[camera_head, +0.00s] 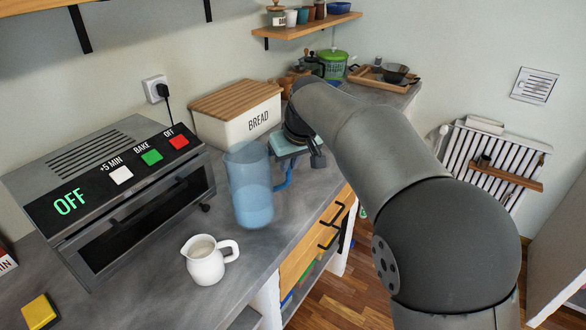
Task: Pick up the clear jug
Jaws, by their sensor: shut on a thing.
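The clear jug (249,185) is a tall, see-through, blue-tinted vessel with a blue handle (284,181) on its right side. It is near the middle of the head view, in front of the bread box and right of the oven. It looks roughly upright; I cannot tell whether its base touches the counter. My gripper (287,156) is at the jug's right side, near the top of the handle, and is shut on the jug. The exact finger contact is hidden by the gripper body and too small to make out.
A white pitcher (205,262) stands close in front of the jug. The oven (110,200) is to the left, the bread box (235,118) behind. A yellow sponge (39,312) lies front left. The counter's front edge (318,205) with drawers is right. A shelf (305,25) hangs above.

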